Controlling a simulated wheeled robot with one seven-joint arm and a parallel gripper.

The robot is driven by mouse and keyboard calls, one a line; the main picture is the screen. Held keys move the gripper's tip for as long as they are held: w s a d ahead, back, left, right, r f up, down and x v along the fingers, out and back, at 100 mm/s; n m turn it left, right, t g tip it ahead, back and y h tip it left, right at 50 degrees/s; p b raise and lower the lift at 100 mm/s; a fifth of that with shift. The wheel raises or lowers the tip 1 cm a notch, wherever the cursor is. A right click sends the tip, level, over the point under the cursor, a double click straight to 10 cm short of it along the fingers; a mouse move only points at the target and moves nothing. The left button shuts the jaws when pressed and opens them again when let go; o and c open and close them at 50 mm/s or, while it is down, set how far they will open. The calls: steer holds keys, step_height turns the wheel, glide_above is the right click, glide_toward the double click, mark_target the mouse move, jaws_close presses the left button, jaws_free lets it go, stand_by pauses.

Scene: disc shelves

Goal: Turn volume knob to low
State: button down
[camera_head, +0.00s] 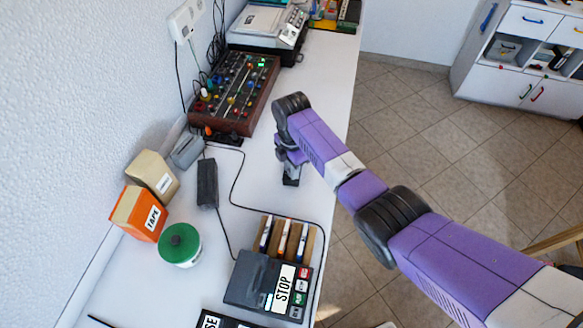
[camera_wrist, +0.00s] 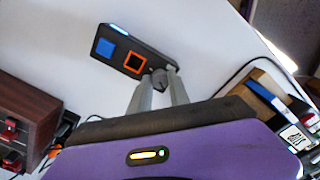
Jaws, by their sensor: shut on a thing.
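A small dark control box (camera_wrist: 119,56) lies on the white table in the wrist view, with a blue square and an orange-framed square on its face. A dark round volume knob (camera_wrist: 159,80) is at its near right end. My gripper (camera_wrist: 160,74) has its two grey fingers on either side of the knob, shut on it. In the head view my gripper (camera_head: 289,158) points down over the control box (camera_head: 291,181), which shows only in part below it. The knob is hidden there, and I cannot read its setting.
A mixer panel (camera_head: 235,92) with many coloured knobs stands behind left. A green-lidded jar (camera_head: 180,244) and tape boxes stand left. A cable crosses the table.

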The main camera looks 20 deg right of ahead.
steer(key=n, duration=0.4)
steer(key=shift+n, duration=0.3)
steer(key=shift+n+b, duration=0.3)
steer(key=shift+n, duration=1.6)
steer(key=c, duration=1.2)
jaws_free()
steer(key=shift+r, duration=3.95)
